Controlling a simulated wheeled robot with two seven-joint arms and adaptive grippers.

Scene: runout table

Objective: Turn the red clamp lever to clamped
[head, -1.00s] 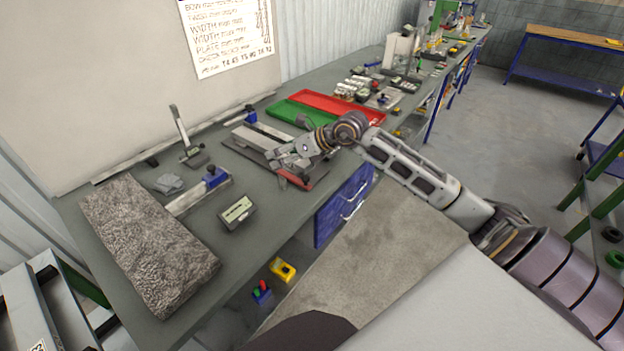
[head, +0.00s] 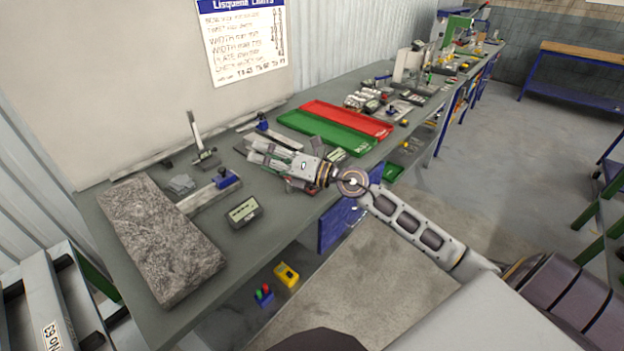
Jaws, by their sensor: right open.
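My right gripper (head: 258,152) reaches in from the right over the bench (head: 281,232). Its fingers are open, point left, and lie over a grey fixture plate. A small dark red part (head: 299,188) shows just below the gripper, at the front of that fixture. It may be the red clamp lever, but its shape and position are too small and too covered to tell. I see no clear contact between the fingers and it. My left gripper is not in view.
A green tray (head: 325,134) and a red tray (head: 347,117) lie behind the gripper. A granite-like block (head: 160,240), a small display box (head: 243,212) and a blue-ended bar (head: 208,195) are on the left.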

